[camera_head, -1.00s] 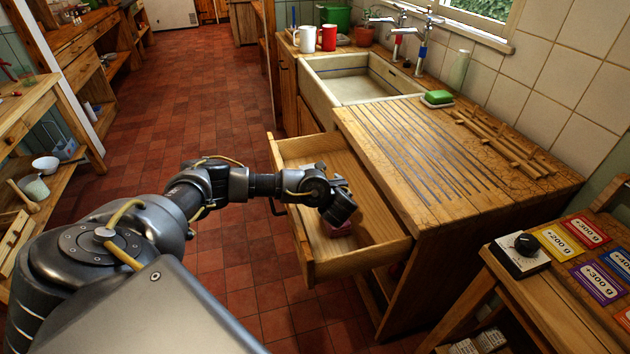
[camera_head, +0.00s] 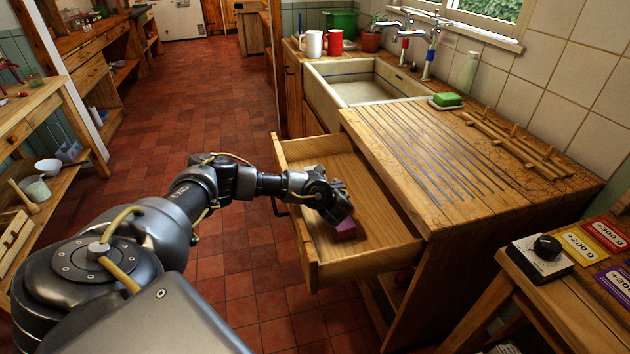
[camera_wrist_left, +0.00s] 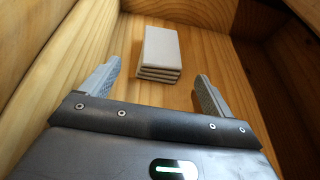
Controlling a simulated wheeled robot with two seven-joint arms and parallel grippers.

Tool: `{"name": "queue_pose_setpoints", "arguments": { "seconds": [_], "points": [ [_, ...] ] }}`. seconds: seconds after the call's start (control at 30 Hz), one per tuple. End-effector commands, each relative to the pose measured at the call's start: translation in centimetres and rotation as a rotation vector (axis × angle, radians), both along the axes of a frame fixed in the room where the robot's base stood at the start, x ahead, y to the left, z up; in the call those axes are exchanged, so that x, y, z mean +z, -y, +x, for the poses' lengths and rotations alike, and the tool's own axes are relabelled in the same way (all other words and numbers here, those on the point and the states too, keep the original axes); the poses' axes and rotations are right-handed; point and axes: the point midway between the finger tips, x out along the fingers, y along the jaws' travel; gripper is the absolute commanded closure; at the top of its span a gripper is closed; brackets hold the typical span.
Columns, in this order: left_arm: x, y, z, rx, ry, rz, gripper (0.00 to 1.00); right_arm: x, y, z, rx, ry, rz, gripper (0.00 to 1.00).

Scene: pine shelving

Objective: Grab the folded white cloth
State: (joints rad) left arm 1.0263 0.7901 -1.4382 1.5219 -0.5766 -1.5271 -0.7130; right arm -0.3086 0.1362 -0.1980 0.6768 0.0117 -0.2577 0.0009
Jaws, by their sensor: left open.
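The folded white cloth (camera_wrist_left: 160,53) lies on the floor of the open drawer (camera_head: 311,262), in stacked layers, in the left wrist view. My left gripper (camera_wrist_left: 157,78) is open and empty. Its two fingers point toward the cloth, which lies just ahead of the gap between them and looks apart from both. In the head view the left gripper (camera_head: 342,207) is inside the drawer, and I cannot make out the cloth there. My right gripper is not in view.
A purple block-like thing (camera_head: 345,230) lies in the drawer close to my left gripper. Wooden drawer walls enclose the gripper. The grooved worktop (camera_head: 450,150) overhangs at the right, with the sink (camera_head: 365,85) beyond. A black-knobbed box (camera_head: 540,257) stands front right.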

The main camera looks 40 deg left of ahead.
Motion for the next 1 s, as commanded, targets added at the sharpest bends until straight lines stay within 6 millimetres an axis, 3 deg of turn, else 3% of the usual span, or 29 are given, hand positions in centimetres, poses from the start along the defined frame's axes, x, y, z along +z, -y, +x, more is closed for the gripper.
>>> {"name": "queue_pose_setpoints", "arguments": {
  "seconds": [0.17, 0.5, 0.77, 1.0],
  "points": [
    [-0.2, -0.4, 0.4, 0.001, 0.0, 0.002, 0.13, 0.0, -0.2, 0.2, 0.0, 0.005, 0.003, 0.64],
    [-1.9, -3.4, 2.9, 0.001, 0.0, 0.002, 0.13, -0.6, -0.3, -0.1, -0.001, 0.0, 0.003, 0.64],
    [-2.0, -3.6, 3.2, -0.001, 0.0, 0.0, 0.13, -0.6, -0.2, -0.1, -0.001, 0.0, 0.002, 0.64],
    [-2.0, -3.6, 3.1, -0.001, 0.0, 0.0, 0.42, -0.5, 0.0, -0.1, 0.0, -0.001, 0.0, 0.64]
  ]
}}
